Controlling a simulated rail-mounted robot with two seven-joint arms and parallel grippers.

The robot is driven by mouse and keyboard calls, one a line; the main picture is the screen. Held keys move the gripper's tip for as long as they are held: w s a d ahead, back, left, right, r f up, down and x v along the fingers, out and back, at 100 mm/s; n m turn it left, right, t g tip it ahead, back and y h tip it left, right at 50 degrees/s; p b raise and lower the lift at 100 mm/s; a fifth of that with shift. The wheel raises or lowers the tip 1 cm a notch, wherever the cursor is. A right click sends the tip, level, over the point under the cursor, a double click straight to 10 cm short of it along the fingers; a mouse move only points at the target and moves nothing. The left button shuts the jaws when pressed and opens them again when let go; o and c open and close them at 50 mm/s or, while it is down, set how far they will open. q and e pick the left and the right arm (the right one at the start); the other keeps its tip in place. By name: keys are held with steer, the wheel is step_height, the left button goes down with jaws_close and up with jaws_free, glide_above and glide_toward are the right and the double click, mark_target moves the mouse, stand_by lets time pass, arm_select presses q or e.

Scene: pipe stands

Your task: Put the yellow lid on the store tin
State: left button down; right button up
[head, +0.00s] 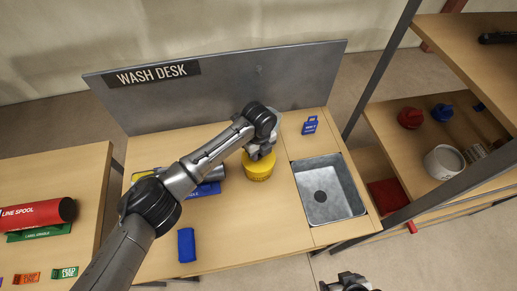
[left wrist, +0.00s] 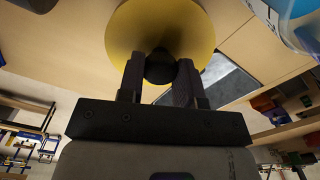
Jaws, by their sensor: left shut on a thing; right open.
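My left gripper (left wrist: 160,75) is shut on the black knob of the yellow lid (left wrist: 135,35), which shows as a wide round disc in the left wrist view. In the head view the yellow lid (head: 259,168) is a round yellow shape right under my left gripper (head: 259,152), over the wash desk left of the sink. I cannot tell whether it touches anything below. I cannot clearly pick out the store tin; it may be hidden under the lid or behind my arm. My right gripper (head: 350,284) is open at the bottom edge, off the desk.
The steel sink (head: 328,190) is right of the lid. A blue tag (head: 310,125) stands at the back, and a blue block (head: 187,245) lies at the front left. A blue and white rounded thing (left wrist: 288,22) is close in the left wrist view. A shelf (head: 430,150) stands right.

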arm_select(q)
steer(key=shift+f, duration=0.2)
stand_by(0.6)
steer(key=shift+f+b, duration=0.35)
steer(key=shift+f, duration=0.35)
stand_by(0.3)
steer(key=c, duration=0.7)
jaws_free()
steer(key=shift+r+p, duration=0.3)
steer(key=shift+r, duration=6.6)
